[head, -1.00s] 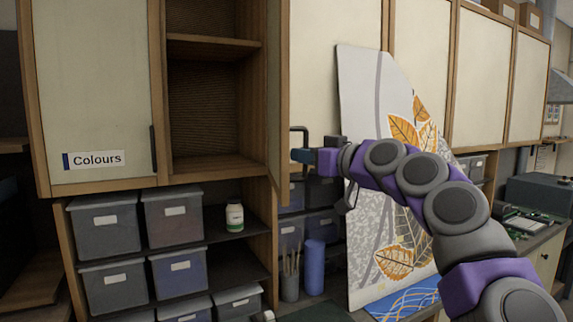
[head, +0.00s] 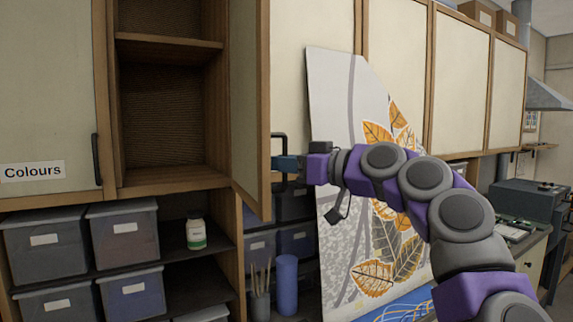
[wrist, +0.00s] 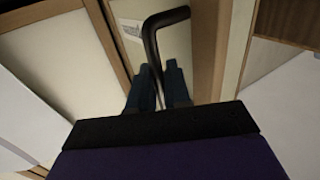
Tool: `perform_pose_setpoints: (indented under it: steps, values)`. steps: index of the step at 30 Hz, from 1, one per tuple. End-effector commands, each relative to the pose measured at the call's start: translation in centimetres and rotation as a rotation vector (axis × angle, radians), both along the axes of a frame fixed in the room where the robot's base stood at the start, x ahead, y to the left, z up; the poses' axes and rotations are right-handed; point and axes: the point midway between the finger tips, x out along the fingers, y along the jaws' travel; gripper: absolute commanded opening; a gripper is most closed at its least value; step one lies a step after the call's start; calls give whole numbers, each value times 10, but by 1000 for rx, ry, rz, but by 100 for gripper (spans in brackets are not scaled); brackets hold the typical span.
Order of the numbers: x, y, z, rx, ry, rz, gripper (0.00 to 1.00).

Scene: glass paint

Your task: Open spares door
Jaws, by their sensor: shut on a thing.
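The door (head: 243,100) stands swung out from the cupboard, with its inner face and wooden edge showing in the head view. The open cupboard (head: 170,178) has bare shelves. The door's dark bar handle (head: 278,137) is on its far side. My gripper (head: 282,163) is shut on this handle. In the wrist view the two blue fingers (wrist: 158,88) are on either side of the handle (wrist: 152,42). A pale label (wrist: 130,28) beside it is too small to read, so I cannot confirm the spares name.
A closed door labelled Colours (head: 45,110) is at the left. Grey bins (head: 125,232) and a white-green jar (head: 195,234) sit below. A tall leaf-painted panel (head: 335,95) leans behind my arm. A blue cylinder (head: 287,285) and a brush pot (head: 260,303) stand lower down.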

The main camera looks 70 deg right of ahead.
Motion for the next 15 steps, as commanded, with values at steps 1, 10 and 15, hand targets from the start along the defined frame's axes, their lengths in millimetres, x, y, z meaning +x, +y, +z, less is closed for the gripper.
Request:
perform_pose_setpoints:
  steps: [1,10,15]
  values:
    - [-1,-1,3,0,-8,-3,19]
    - [0,-4,1,2,-4,-1,32]
    - [-6,-3,1,1,-5,-2,32]
